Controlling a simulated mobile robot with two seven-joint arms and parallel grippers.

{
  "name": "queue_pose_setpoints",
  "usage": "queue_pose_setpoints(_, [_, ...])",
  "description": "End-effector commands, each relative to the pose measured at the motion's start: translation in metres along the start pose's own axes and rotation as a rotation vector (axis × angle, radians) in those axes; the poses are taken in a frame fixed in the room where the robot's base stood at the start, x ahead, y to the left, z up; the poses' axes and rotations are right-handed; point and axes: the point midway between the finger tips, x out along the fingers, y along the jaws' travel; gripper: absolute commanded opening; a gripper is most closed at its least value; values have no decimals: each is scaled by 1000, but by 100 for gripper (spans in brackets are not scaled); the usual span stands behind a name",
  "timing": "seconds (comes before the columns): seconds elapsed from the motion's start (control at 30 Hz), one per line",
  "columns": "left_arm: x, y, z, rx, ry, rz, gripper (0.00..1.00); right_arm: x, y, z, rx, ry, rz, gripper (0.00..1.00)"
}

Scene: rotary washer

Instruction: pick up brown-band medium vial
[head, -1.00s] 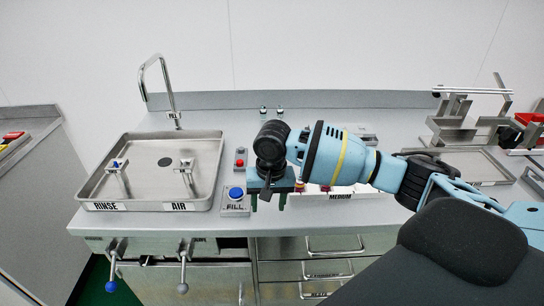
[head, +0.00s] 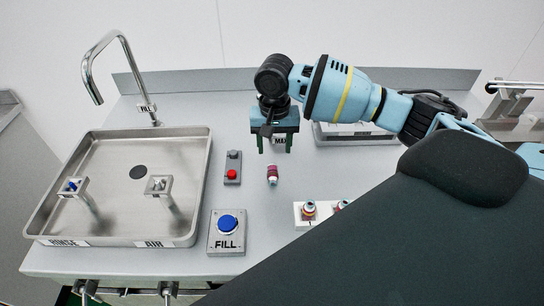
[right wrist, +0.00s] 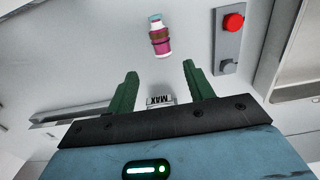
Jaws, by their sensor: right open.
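A small vial (head: 272,175) with a dark reddish-brown band and a white part is on the bare counter, just in front of my right gripper (head: 275,148). In the right wrist view the same vial (right wrist: 160,38) shows beyond the fingertips, not between them. My right gripper (right wrist: 160,69) is open, its green fingers apart and empty. A white rack (head: 301,222) holds vials with coloured bands (head: 309,210), partly hidden by my arm. Band colours are hard to tell at this size. My left gripper is not in view.
A control box with a red button (head: 232,174) and a blue FILL button (head: 228,224) stand left of the vial. A steel sink tray (head: 110,145) with two posts is further left. Another tray (head: 355,138) is behind my right arm.

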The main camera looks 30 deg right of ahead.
Motion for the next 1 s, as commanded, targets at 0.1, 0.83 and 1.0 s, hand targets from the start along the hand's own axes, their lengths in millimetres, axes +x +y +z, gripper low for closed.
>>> queue_pose_setpoints(0.1, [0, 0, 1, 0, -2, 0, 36, 0, 0, 0, -1, 0, 0, 53])
queue_pose_setpoints(0.83, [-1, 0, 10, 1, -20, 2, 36, 35, -2, 1, -1, -1, 0, 53])
queue_pose_setpoints(1.0, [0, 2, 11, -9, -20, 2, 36, 60, -5, 3, 0, -2, 2, 53])
